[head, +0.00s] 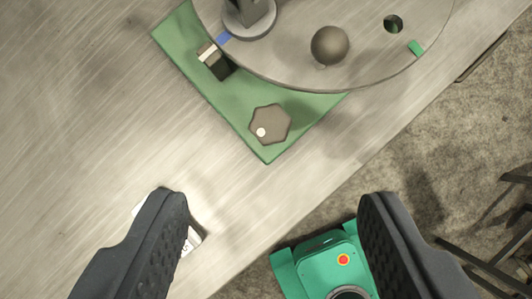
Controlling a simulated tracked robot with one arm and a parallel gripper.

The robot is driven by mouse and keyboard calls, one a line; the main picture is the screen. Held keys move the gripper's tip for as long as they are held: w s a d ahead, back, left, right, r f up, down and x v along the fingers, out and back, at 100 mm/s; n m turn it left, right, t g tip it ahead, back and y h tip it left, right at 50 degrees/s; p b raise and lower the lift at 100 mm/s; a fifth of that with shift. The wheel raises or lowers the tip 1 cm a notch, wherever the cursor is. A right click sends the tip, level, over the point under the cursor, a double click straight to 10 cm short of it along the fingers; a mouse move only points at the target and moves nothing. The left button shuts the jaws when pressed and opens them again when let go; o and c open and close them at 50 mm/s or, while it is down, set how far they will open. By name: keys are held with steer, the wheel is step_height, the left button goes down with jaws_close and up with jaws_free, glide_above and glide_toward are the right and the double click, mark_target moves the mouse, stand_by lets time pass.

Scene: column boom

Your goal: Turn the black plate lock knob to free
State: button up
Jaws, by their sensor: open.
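A dark grey-brown hexagonal knob (273,122) sits on the near corner of a green base (230,101) in the upper middle of the head view. A pale dot marks its lower left side. A small black block (218,67) with a white stripe and a brownish end sits farther left on the base, at the edge of a round grey plate (285,70). I cannot tell from any label which is the lock knob. My gripper (273,198) is open and empty, its fingers wide apart below the hexagonal knob in the picture and clear of it.
The plate carries a dark ball (330,45), a grey post (250,18), a hole, a blue mark (224,38) and a green mark (416,48). A white card-like thing (194,240) lies partly behind the left finger. The wooden table (90,110) is mostly clear at left.

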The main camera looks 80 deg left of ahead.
mark_target(270, 126)
steer(key=shift+g, duration=0.7)
steer(key=p+x, duration=0.1)
steer(key=x, duration=0.4)
steer(key=a+p+x, duration=0.1)
steer(key=x, duration=0.4)
steer(key=p+x, duration=0.1)
steer(key=x, duration=0.5)
steer(key=shift+s+a+f, duration=0.2)
steer(key=shift+s+f, duration=0.05)
steer(key=shift+f, duration=0.15)
steer(key=c, duration=1)
